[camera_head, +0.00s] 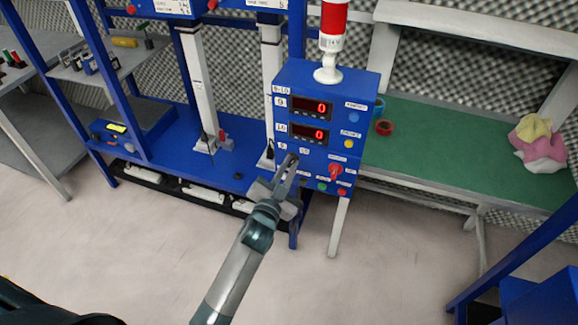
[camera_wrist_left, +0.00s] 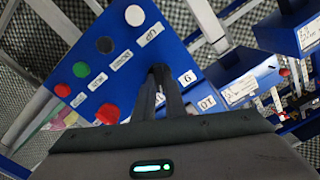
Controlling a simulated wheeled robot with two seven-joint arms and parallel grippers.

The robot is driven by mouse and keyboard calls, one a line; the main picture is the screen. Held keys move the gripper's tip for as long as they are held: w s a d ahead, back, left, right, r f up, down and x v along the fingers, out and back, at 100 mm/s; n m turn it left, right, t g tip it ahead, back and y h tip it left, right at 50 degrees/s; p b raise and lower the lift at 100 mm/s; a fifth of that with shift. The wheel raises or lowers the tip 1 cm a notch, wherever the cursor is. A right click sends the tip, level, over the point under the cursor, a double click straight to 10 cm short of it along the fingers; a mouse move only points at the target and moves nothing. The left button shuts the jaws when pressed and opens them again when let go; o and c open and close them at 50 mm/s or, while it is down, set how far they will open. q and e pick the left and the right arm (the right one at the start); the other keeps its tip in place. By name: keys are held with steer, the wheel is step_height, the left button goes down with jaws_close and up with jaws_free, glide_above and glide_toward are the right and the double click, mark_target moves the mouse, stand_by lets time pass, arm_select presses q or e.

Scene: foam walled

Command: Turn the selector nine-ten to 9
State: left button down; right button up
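The blue control box (camera_head: 317,85) stands at the middle of the head view, with two red displays (camera_head: 310,107) that each read 0. My left gripper (camera_head: 290,162) reaches the lower left of this face. Its dark fingers (camera_wrist_left: 159,72) come close together at the tips beside the 9 label. The selector nine-ten is not clearly visible; the fingers may hide it. Whether they grip it I cannot tell. My right gripper is not in view.
A red knob (camera_head: 335,171) and several buttons lie right of the gripper on the same face. A red and white beacon (camera_head: 331,40) tops the box. A green bench (camera_head: 440,140) stands to the right, a blue test frame (camera_head: 180,150) to the left.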

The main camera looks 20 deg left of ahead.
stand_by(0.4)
arm_select(q)
steer(key=shift+n, duration=0.5)
steer(key=shift+n+p, duration=0.4)
steer(key=shift+n, duration=0.6)
steer(key=shift+a+n+p, duration=0.15)
steer(key=shift+n+p, duration=1.25)
steer(key=shift+n, duration=3.1)
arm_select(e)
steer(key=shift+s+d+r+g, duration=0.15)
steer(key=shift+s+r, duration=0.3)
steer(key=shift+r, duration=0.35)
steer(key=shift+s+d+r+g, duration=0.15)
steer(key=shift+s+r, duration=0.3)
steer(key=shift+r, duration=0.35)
arm_select(q)
steer(key=c, duration=1.8)
jaws_free()
